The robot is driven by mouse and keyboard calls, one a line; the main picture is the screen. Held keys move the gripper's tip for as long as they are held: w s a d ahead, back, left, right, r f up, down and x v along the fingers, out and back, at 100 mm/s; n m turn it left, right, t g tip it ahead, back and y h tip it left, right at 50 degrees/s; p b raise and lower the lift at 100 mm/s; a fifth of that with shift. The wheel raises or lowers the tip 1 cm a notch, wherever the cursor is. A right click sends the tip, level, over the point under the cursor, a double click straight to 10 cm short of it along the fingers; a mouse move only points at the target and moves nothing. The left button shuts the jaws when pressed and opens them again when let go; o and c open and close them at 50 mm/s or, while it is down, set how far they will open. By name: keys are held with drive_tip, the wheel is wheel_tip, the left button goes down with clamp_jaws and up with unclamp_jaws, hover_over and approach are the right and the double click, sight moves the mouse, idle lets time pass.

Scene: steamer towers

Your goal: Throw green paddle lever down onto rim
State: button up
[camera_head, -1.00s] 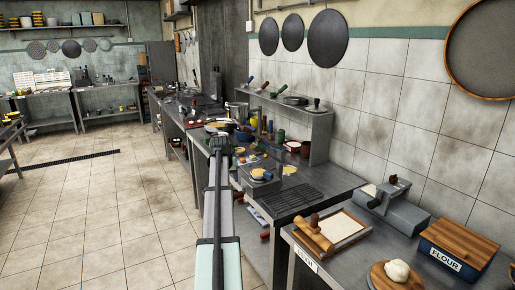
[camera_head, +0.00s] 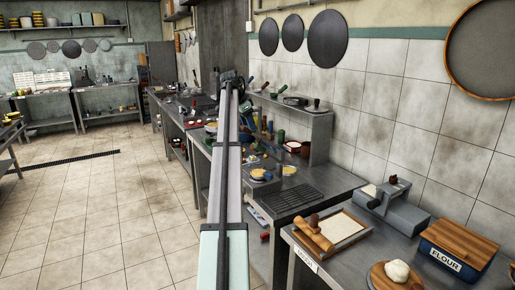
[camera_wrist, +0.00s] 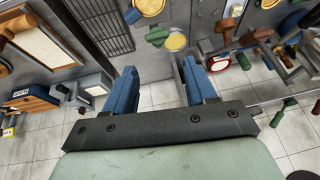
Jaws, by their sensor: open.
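My gripper (camera_wrist: 160,70) is open, its two blue fingers apart with nothing between their tips. In the head view it (camera_head: 232,78) is at the far end of my raised arm, small and dark. A green piece (camera_wrist: 157,37) lies beyond the fingertips in the wrist view, beside a yellow disc (camera_wrist: 176,42). It may be the green paddle lever, but its shape is unclear. Another green handle (camera_wrist: 284,110) is at the right of the wrist view, apart from the gripper. In the head view a green handle (camera_head: 281,135) stands on the counter. I cannot identify the rim.
The steel counter carries a black grate (camera_head: 291,196), a rolling-pin board (camera_head: 345,229) and a flour box (camera_head: 456,248). A wall shelf (camera_head: 300,107) overhangs its back. Many handled tools (camera_wrist: 262,35) crowd the right of the wrist view. The tiled floor (camera_head: 100,210) at left is clear.

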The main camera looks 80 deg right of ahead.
sight(257, 146)
drive_tip(key=shift+m, duration=0.9)
drive_tip(key=x, duration=1.4)
drive_tip(key=shift+a, duration=0.25)
drive_tip(key=shift+c, duration=0.2)
clamp_jaws()
